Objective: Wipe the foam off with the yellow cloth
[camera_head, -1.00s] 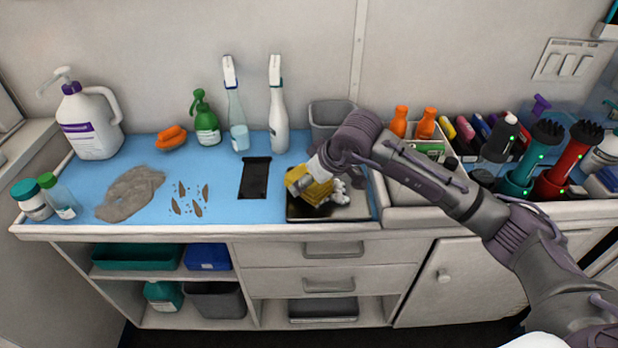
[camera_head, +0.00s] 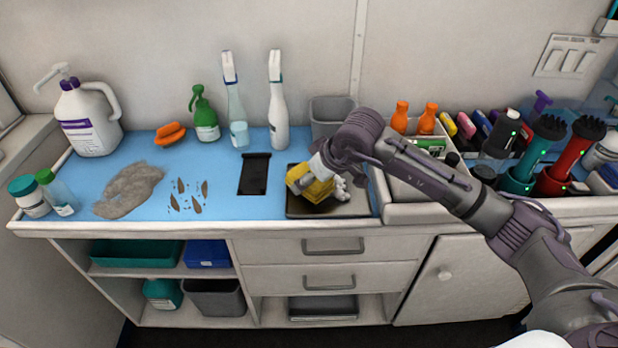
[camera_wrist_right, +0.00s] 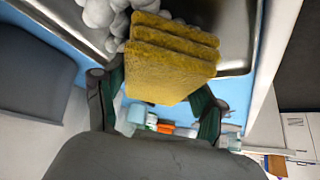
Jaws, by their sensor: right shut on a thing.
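The folded yellow cloth (camera_head: 316,188) is held in my right gripper (camera_head: 322,172) above the dark tray. In the right wrist view the cloth (camera_wrist_right: 172,62) sits between the two fingers of my right gripper (camera_wrist_right: 160,92). White foam (camera_head: 342,187) lies in lumps beside the cloth, to its right. The foam (camera_wrist_right: 110,15) also shows at the upper left of the wrist view, close to the cloth. The dark shallow tray (camera_head: 300,209) lies at the counter's front edge. Whether the cloth touches the tray is hard to tell. My left gripper is not in view.
A grey bin (camera_head: 330,112) stands behind the tray. A black strip (camera_head: 254,174) lies to its left on the blue mat (camera_head: 228,200). A caddy (camera_head: 408,212) with bottles is to the right. Two spray bottles (camera_head: 278,110) stand at the back. Grey fur (camera_head: 128,190) lies left.

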